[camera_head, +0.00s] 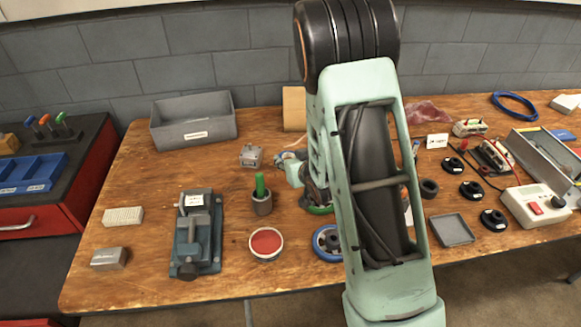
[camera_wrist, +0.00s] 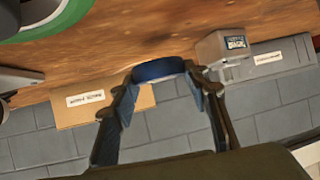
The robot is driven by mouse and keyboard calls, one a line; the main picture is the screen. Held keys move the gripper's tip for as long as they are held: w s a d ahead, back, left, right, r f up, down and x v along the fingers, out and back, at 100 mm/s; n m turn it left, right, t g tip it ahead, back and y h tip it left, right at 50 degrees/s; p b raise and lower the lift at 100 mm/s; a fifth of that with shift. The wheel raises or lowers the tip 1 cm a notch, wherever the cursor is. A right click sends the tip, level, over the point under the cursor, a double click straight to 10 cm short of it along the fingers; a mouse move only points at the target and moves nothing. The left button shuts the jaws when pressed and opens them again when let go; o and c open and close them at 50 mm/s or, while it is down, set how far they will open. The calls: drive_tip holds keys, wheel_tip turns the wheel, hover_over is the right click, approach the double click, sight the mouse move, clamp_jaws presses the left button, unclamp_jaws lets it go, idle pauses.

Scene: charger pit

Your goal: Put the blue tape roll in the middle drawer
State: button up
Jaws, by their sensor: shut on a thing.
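In the wrist view my gripper (camera_wrist: 163,78) is shut on the blue tape roll (camera_wrist: 158,69), which shows as a dark blue band between the two fingertips. The grip appears to be above the bench. In the head view my arm hides most of the gripper, and the held roll cannot be made out. A red-fronted cabinet (camera_head: 72,208) stands at the far left with a drawer handle (camera_head: 17,225) showing. That drawer looks shut. The lower drawers are out of frame, so the middle drawer cannot be identified.
A green roll (camera_wrist: 48,18) lies near the gripper. A blue ring (camera_head: 327,243) lies beside my arm. A grey bin (camera_head: 193,133), small grey box (camera_head: 251,156), vise (camera_head: 195,240), cup with a green item (camera_head: 262,202) and red-topped tin (camera_head: 266,244) occupy the bench's left half.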

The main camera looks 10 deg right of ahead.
drive_tip(key=shift+f, duration=1.55)
drive_tip(key=shift+f+b, duration=0.25)
drive_tip(key=shift+b, duration=0.15)
drive_tip(key=o, duration=1)
drive_tip(key=shift+r, duration=0.1)
drive_tip(key=shift+r, duration=0.1)
drive_tip(key=shift+r+p, duration=0.2)
drive_tip(key=shift+p, duration=0.2)
drive_tip(key=p+v, duration=0.2)
drive_tip(key=v, duration=0.8)
drive_tip(key=shift+r, duration=0.1)
drive_tip(key=shift+o, duration=0.3)
drive_tip(key=p+v, duration=0.1)
drive_tip(key=p, duration=0.2)
drive_tip(key=shift+s+d, duration=0.1)
drive_tip(key=shift+s, duration=0.25)
